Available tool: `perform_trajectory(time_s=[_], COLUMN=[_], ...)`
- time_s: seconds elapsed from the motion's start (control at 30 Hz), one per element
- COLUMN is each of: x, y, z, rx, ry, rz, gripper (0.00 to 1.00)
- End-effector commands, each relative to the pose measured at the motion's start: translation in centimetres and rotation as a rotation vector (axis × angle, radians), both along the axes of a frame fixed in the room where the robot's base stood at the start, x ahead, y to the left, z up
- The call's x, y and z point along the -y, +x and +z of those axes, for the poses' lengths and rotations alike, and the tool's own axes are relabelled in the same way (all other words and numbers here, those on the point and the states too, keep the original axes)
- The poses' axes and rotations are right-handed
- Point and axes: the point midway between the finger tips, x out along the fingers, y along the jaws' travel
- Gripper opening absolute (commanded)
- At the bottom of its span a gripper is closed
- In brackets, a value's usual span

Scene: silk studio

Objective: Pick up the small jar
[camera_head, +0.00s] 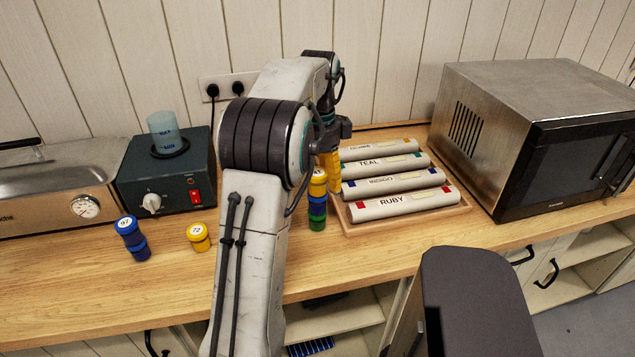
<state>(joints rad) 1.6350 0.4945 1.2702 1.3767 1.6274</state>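A small yellow jar (199,240) with a white lid label reading 72 stands alone on the wooden counter. To its left is a blue jar stack (135,243) labelled 97, its upper jar set a little off the lower one. A taller stack of yellow, blue and green jars (317,210) stands right of my arm, partly hidden by it. My gripper (334,172) points down just behind and right of this tall stack, beside the tray of rolls. Its fingertips are largely hidden, so I cannot tell whether they are open or touching anything.
A wooden tray (467,212) holds several labelled rolls. A microwave (545,130) stands at right. A dark box (190,160) with a beaker (163,130) and a metal bath (50,195) stand at left. The counter around the yellow jar is clear; my arm crosses the middle.

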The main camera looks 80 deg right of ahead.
Motion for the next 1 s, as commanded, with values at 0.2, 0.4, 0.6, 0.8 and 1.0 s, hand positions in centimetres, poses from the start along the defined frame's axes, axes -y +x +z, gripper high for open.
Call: perform_trajectory(time_s=[0.2, 0.4, 0.6, 0.8, 1.0], x=[0.00, 0.00, -0.01, -0.02, -0.01], y=[0.00, 0.00, 0.00, 0.00, 0.00], z=[0.01, 0.01, 0.00, -0.01, 0.20], rx=[0.000, 0.000, 0.000, 0.000, 0.000], ry=[0.000, 0.000, 0.001, 0.001, 0.002], rz=[0.000, 0.000, 0.000, 0.000, 0.000], gripper=[0.50, 0.32, 0.15, 0.08, 0.08])
